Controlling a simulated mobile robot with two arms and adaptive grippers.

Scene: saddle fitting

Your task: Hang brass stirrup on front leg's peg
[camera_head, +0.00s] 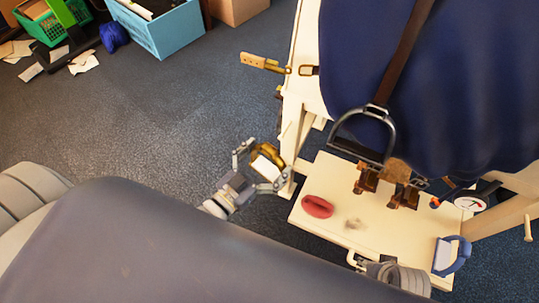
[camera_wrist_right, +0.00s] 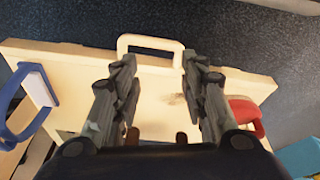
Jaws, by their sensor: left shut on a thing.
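My left gripper (camera_head: 262,168) is shut on the brass stirrup (camera_head: 264,152), a gold-coloured loop with a pale tread, and holds it just left of the stand's pale front leg (camera_head: 291,133). The fingers hide part of the stirrup. I cannot clearly make out the peg on the leg, nor tell whether the stirrup touches it. My right gripper (camera_wrist_right: 157,63) is open and empty in the right wrist view, above the pale shelf near its white handle (camera_wrist_right: 150,42).
A dark stirrup (camera_head: 364,137) hangs on a brown strap against the blue cloth (camera_head: 350,60). The pale shelf (camera_head: 330,178) carries a red pad (camera_head: 317,206), brown blocks and a blue-handled brush (camera_head: 451,256). A light blue crate (camera_head: 160,32) stands far off. Open carpet lies left of the stand.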

